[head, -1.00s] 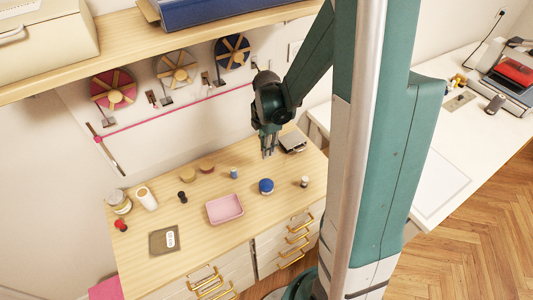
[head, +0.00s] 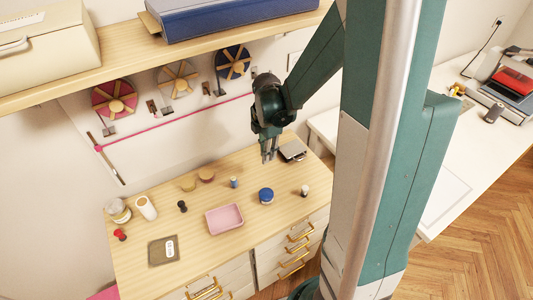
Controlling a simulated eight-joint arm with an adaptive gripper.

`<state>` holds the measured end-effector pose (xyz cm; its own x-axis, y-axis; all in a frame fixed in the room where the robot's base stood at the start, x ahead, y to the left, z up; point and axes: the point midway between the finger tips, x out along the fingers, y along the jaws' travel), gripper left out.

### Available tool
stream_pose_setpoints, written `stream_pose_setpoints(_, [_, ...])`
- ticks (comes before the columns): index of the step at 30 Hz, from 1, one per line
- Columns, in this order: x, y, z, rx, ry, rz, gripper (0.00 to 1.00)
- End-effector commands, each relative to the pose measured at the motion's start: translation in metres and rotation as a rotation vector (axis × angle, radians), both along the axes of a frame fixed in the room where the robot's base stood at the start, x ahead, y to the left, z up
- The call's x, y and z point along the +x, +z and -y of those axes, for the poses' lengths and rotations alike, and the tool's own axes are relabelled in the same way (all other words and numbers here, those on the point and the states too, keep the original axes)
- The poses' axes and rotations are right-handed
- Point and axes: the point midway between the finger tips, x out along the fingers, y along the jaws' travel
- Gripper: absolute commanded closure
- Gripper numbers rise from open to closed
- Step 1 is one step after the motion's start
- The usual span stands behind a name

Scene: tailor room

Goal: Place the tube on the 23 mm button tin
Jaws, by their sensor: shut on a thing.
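My gripper (head: 269,155) is above the back right of the wooden worktop, pointing down. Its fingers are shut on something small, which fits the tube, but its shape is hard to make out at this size. A flat dark tin with a white label (head: 163,251) lies at the front left of the worktop. A flat grey metal box (head: 293,151) lies just right of my gripper. The label print is too small to read, so I cannot tell which is the 23 mm button tin.
A pink tray (head: 224,219), blue round jar (head: 266,196), small blue spool (head: 233,183), black spool (head: 182,206) and white cylinder (head: 146,207) stand on the worktop (head: 195,235). A shelf (head: 110,58) overhangs the back. The front middle is clear.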

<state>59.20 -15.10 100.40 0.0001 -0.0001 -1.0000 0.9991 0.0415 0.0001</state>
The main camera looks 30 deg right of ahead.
Motion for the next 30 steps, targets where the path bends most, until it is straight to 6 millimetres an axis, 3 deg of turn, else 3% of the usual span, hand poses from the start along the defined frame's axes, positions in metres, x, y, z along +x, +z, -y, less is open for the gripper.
stream_pose_setpoints(11, [-0.01,0.006,-0.007,0.0,0.013,0.0,0.95])
stream_pose_setpoints(30, [-0.084,0.04,-0.052,0.0,0.099,0.001,0.95])
